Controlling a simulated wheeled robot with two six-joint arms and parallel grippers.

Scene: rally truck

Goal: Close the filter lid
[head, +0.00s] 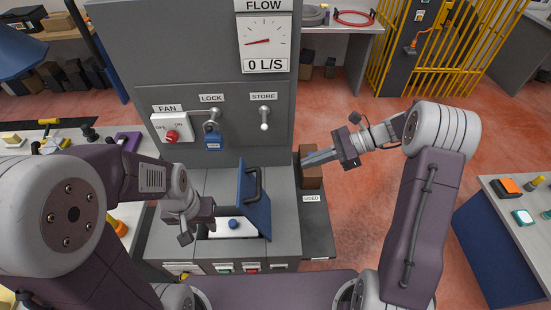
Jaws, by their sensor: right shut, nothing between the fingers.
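The blue filter lid (246,191) stands raised on the grey cabinet, tilted, with a black handle (257,184) on its right face. Left of the lid is the filter opening, with a white surface and a blue knob (233,224) inside. My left gripper (197,232) is over the left side of the opening, apart from the lid; its fingers point down and are partly hidden. My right gripper (306,159) is shut and empty, to the right of the lid and handle, its fingers pointing left.
The cabinet's upright panel behind holds a flow gauge (264,44) reading 0 L/S, a fan switch (173,128), a blue padlock (213,141) and a store lever (264,118). Open floor lies further right.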

